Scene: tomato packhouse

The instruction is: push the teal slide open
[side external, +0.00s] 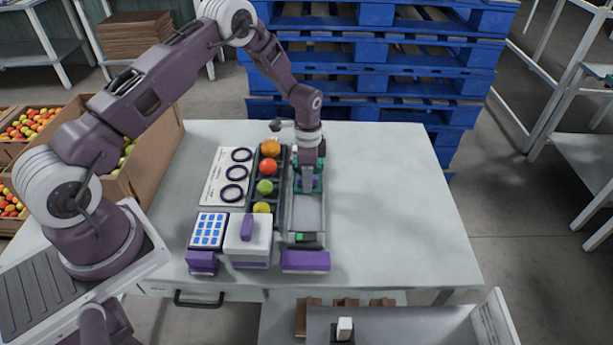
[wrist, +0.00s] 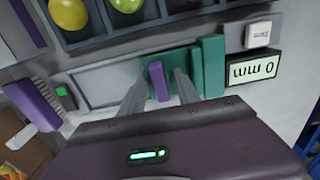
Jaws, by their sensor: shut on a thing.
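The teal slide (side external: 318,183) sits at the far end of a pale grey channel (side external: 308,215) in the side view. In the wrist view the teal slide (wrist: 207,66) lies across the channel, with an upright purple tab (wrist: 158,80) on it. My gripper (side external: 309,182) points down at the slide from above. In the wrist view the fingers of my gripper (wrist: 160,82) are on either side of the purple tab, shut on it. The lower part of the tab is in view; the fingers hide some of the teal plate.
A display (wrist: 253,69) reads 0 mm, upside down, beside a white button (wrist: 258,34). A dark tray (side external: 250,190) of several fruits runs beside the channel. A green-marked block (side external: 306,238) and a purple brush (side external: 305,261) are at the near end. The table's right side is clear.

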